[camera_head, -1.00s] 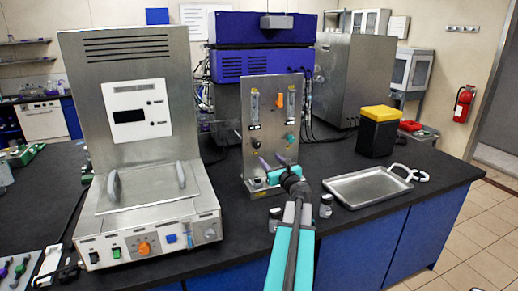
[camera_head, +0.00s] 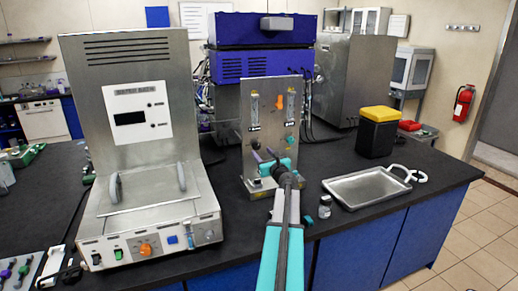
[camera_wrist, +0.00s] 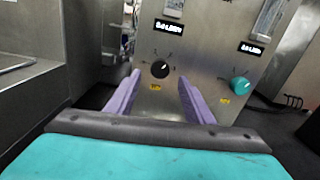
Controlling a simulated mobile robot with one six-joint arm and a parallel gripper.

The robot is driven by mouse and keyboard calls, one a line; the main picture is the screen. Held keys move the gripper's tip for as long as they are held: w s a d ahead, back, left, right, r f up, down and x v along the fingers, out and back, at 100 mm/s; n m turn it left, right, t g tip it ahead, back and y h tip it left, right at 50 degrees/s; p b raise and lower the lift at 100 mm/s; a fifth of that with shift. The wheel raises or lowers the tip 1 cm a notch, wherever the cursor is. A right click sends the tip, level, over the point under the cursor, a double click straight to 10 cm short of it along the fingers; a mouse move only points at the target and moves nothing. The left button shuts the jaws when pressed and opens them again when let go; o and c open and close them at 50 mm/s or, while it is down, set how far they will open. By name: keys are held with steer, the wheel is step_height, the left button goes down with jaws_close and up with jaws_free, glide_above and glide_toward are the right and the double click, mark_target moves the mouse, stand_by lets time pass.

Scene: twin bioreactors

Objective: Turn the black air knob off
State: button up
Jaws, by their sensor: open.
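The black air knob (camera_head: 255,144) is on the left side of the upright metal panel (camera_head: 247,105). In the wrist view the black knob (camera_wrist: 160,69) shows just beyond and between the purple fingertips. My gripper (camera_head: 264,156) is open in front of the panel, its fingers pointing at the knob. In the wrist view the two fingers of my gripper (camera_wrist: 159,82) stand apart with nothing between them. The knob looks clear of both fingers. The exact distance to it is hard to tell.
A teal knob (camera_wrist: 240,85) is to the right on the same panel. A metal device with handles (camera_head: 150,190) stands on the left. A small jar (camera_head: 325,207) and a metal tray (camera_head: 368,187) are on the right of the bench.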

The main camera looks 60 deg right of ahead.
mark_target(257, 147)
steer(key=shift+p+x, duration=0.7)
steer(key=shift+x, duration=2)
steer(key=c, duration=1)
steer(key=shift+c, duration=0.2)
